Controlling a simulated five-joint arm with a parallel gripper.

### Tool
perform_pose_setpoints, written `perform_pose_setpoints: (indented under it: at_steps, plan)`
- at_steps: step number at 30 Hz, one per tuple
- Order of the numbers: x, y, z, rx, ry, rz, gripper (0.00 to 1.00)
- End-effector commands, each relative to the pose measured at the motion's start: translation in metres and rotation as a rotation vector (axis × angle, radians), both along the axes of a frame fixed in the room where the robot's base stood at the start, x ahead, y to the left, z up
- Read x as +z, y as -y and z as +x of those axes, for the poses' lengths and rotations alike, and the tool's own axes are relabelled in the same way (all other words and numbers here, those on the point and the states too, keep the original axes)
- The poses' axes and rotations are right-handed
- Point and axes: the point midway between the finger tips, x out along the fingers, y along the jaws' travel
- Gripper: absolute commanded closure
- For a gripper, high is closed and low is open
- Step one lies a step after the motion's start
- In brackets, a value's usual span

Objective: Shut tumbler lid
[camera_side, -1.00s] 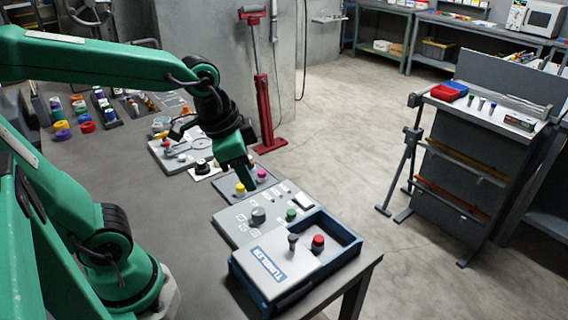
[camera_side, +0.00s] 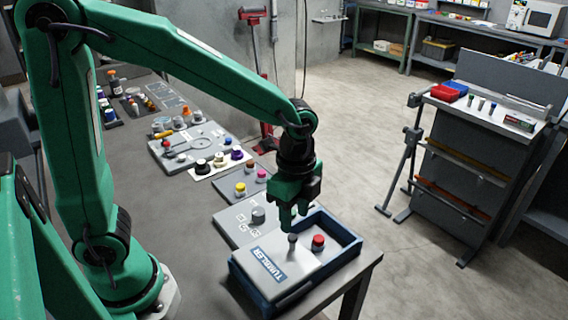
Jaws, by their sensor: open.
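The tumbler (camera_side: 354,250) is a blue open-topped box at the near corner of the bench. Its light grey lid (camera_side: 300,262), marked TUMBLER, covers the left and near part and leaves a gap along the back and right. A dark grey knob (camera_side: 292,240) stands up on the lid. A red-topped button (camera_side: 318,242) stands just right of the knob; I cannot tell whether it is on the lid or in the box. My gripper (camera_side: 292,217) points down with open, empty fingers just above the knob, and hides part of the box's back edge.
A grey control panel (camera_side: 232,222) with a dial (camera_side: 258,215) lies behind the tumbler, partly hidden by my gripper. Further back are a small panel with coloured knobs (camera_side: 240,188) and a grey fixture board (camera_side: 170,160). The bench's right edge is close to the tumbler.

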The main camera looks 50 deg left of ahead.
Motion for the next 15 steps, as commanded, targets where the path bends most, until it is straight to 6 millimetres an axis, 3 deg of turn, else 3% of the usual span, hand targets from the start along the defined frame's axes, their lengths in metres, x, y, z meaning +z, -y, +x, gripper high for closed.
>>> perform_pose_setpoints:
  at_steps: [8, 15]
  plan:
    - [-0.009, 0.000, 0.000, 0.003, -0.001, 0.001, 0.59]
    - [-0.036, -0.001, -0.001, 0.004, -0.003, 0.001, 0.59]
